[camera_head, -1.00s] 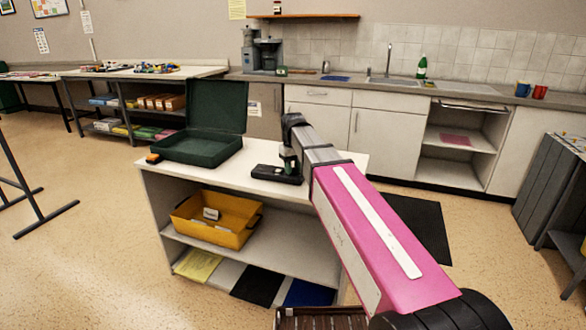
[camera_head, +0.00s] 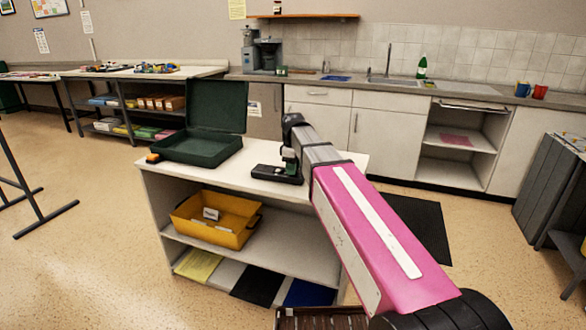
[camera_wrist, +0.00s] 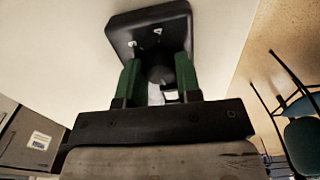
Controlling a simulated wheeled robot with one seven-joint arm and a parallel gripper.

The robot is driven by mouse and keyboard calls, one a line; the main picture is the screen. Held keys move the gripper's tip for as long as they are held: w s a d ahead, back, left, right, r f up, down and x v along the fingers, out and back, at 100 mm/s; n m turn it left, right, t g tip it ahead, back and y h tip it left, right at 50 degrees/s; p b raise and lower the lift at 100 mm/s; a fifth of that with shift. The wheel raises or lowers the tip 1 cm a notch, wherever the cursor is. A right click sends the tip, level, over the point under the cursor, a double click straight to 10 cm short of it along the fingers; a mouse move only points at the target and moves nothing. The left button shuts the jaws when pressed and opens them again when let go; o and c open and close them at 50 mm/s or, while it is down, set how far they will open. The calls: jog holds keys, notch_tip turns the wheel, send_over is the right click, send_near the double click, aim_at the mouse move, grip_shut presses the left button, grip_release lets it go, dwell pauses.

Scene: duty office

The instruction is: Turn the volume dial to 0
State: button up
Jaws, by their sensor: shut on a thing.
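The volume dial (camera_wrist: 160,75) is a dark round knob on a black device, seen in the wrist view between two green fingers. The black device (camera_wrist: 150,18) shows pale markings near the dial, too small to read surely. In the head view the device (camera_head: 268,173) lies on the white top of a low shelf unit. My gripper (camera_wrist: 159,72) points down at the device and is shut on the dial. In the head view my gripper (camera_head: 289,166) is partly hidden by my wrist, and the dial is hidden there. The dial's setting cannot be told.
An open dark green case (camera_head: 197,148) stands left of the device on the shelf unit (camera_head: 235,176). A small orange and black object (camera_head: 153,158) lies at its left edge. A yellow bin (camera_head: 215,218) is on the shelf below.

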jog(key=shift+n, duration=0.3)
jog(key=o, duration=0.6)
jog(key=shift+o, duration=0.2)
notch_tip(320, 180, up, 11)
dwell(0.4)
jog(key=shift+f, duration=0.1)
